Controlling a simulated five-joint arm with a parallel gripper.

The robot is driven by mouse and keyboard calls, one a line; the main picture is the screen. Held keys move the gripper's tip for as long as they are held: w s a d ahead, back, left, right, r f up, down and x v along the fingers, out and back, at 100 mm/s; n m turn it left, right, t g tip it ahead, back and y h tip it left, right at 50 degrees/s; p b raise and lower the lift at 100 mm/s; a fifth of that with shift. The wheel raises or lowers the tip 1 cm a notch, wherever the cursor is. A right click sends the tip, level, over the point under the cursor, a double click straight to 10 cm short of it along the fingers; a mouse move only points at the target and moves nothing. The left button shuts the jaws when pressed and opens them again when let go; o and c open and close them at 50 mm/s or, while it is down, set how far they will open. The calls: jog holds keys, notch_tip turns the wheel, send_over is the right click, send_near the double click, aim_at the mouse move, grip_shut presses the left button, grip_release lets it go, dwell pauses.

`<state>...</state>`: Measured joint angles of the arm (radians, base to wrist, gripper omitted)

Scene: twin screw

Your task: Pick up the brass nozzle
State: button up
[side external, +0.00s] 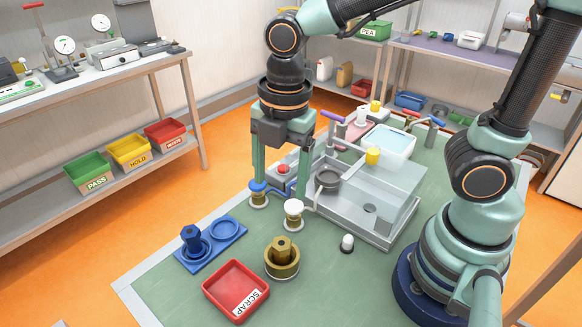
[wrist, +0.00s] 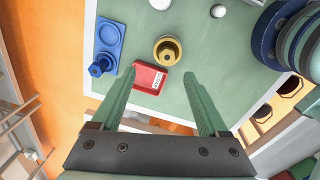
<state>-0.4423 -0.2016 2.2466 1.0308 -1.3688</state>
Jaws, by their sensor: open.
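The brass nozzle (side external: 282,248), a hex-topped piece, stands upright on a round brass base (side external: 282,270) on the green mat. I cannot tell whether the two are one part. In the wrist view the brass nozzle (wrist: 168,50) lies beyond my fingertips, slightly right of the middle. My gripper (side external: 278,188) is open and empty, with its fingers pointing down. It is above and behind the brass nozzle in the side view, apart from it. In the wrist view my gripper (wrist: 161,75) shows both fingers spread wide.
A red SCRAP tray (side external: 236,292) is close left of the nozzle. A blue holder (side external: 226,230) with a blue nozzle (side external: 191,238) lies farther left. White-capped (side external: 293,212) and blue-capped (side external: 258,193) fittings stand near my fingers. A grey basin machine (side external: 385,220) stands right of them.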

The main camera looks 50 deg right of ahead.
jog(key=a+f+n, duration=0.1)
jog(key=a+n, duration=0.1)
jog(key=n, duration=0.1)
send_over(282, 243)
jog(key=shift+g, duration=0.4)
jog(key=f, duration=0.7)
jog(key=shift+w+a, duration=0.15)
jog(key=shift+a, duration=0.15)
jog(key=f, duration=0.3)
jog(key=shift+s+d+f, duration=0.2)
jog(key=shift+d+f, duration=0.1)
jog(key=shift+f, duration=0.85)
grip_shut()
